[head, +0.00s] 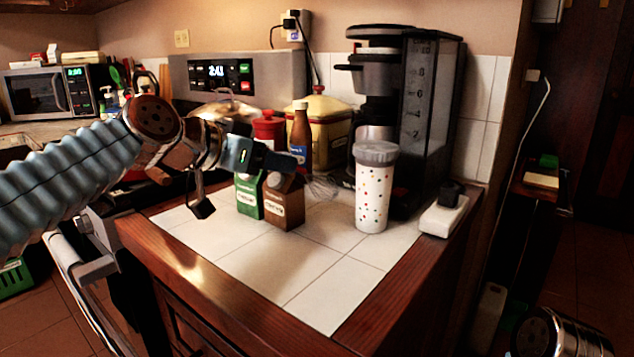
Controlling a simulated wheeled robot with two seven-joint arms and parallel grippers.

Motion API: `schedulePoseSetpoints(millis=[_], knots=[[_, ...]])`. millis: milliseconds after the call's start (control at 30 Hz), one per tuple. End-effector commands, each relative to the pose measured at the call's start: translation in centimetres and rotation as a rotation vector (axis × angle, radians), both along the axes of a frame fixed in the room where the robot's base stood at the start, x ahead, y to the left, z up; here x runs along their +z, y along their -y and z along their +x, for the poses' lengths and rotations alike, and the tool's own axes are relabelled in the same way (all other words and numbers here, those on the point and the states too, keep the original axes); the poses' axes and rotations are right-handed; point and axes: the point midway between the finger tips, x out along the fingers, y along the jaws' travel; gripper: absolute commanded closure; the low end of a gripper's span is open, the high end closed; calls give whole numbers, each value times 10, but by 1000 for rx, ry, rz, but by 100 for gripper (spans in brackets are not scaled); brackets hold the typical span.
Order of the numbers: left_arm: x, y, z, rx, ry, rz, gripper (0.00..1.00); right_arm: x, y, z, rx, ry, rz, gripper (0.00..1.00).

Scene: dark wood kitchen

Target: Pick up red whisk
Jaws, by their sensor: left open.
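Thin wire loops (321,188), which look like the whisk's head, lie on the white tiled counter behind the brown carton and left of the dotted tumbler. The whisk's handle is hidden, and I see no red on the part that shows. My left gripper (247,182) is open, with its fingers spread above and in front of the cartons. It holds nothing that I can see and is apart from the wire loops. My right gripper does not show; only part of my right arm is at the lower right corner.
A green carton (249,197) and a brown carton (285,203) stand close by the left gripper. A brown bottle (300,135), dotted tumbler (372,197) and coffee maker (425,110) stand behind and right. The counter's front tiles (290,265) are clear.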

Motion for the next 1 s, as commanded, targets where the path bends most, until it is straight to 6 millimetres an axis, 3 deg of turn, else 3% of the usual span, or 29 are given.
schedulePoseSetpoints(millis=[200,533,1000], knots=[[-1,0,1,0,0,0,48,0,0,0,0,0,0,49],[0,0,1,0,0,0,98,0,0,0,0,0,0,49],[4,0,1,1,0,0,100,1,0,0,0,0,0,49]])
